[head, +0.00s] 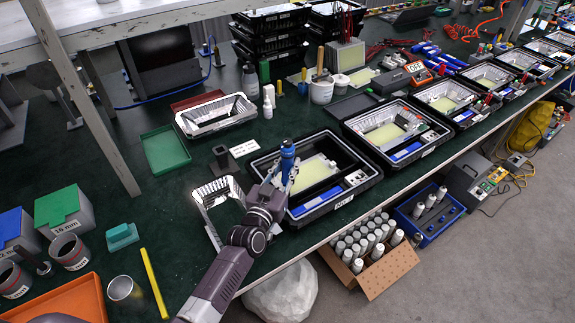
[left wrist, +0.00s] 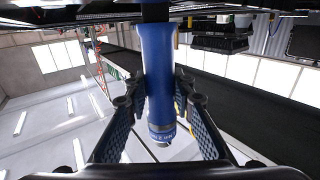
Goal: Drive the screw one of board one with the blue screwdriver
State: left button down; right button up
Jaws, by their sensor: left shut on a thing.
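The blue screwdriver (head: 287,158) is upright in my left gripper (head: 282,180), over the nearest black housing tray. In the left wrist view the blue screwdriver (left wrist: 158,85) stands between the two fingers of my left gripper (left wrist: 160,105), which are shut on it. The nearest housing (head: 362,184) is a black tray holding a pale yellow-green board (head: 316,172). I cannot tell which board is board one. The screw and the screwdriver's tip are hidden or too small to see. My right gripper is not in view.
A silver reflector frame (head: 215,190) lies just left of the tray, and a second one (head: 217,114) lies farther back. More housings (head: 398,131) run along the bench to the right. A cardboard box of white bottles (head: 398,268) stands below the bench edge.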

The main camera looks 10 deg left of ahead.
aim_at(286, 145)
pick_arm(q)
jog(key=shift+s+f+b, duration=0.15)
jog(key=shift+f+b, duration=0.15)
jog(key=shift+f, duration=0.4)
dwell(1.4)
jog(key=shift+r, duration=0.1)
jog(key=shift+w+r+p, duration=0.2)
jog(key=shift+r+p, duration=1.45)
jog(key=shift+r, duration=0.2)
notch_tip(286, 145, up, 6)
jog(key=p, duration=0.6)
jog(key=shift+r, duration=0.25)
jog(key=shift+f, duration=0.1)
